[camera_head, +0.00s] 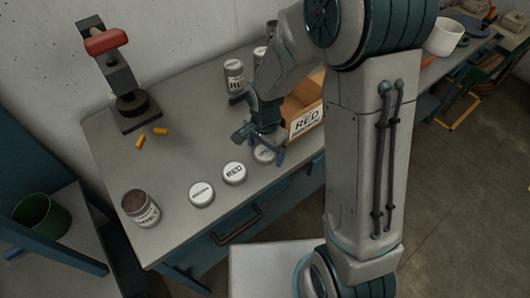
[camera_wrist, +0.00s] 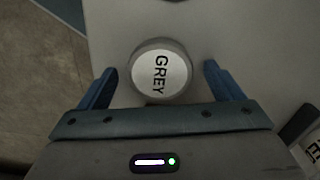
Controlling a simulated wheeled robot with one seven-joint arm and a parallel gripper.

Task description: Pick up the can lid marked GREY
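The can lid marked GREY (camera_wrist: 160,74) is a round white-topped lid lying on the grey workbench. In the wrist view it sits between and slightly beyond my gripper's two blue fingers, its label reading sideways. My gripper (camera_wrist: 155,85) is open, with a gap on both sides of the lid. In the head view my gripper (camera_head: 262,146) is over the bench, and the GREY lid (camera_head: 264,154) shows partly hidden beneath it. A lid marked RED (camera_head: 234,173) lies to its left, and another white lid (camera_head: 202,194) with unreadable small text lies further left.
A cardboard box labelled RED (camera_head: 306,122) stands close to the right of my gripper. A labelled can (camera_head: 234,76) stands behind it. An open can (camera_head: 140,208) stands at the bench's left. A press with a red handle (camera_head: 106,42) and two orange pieces (camera_head: 141,142) are at the back left.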

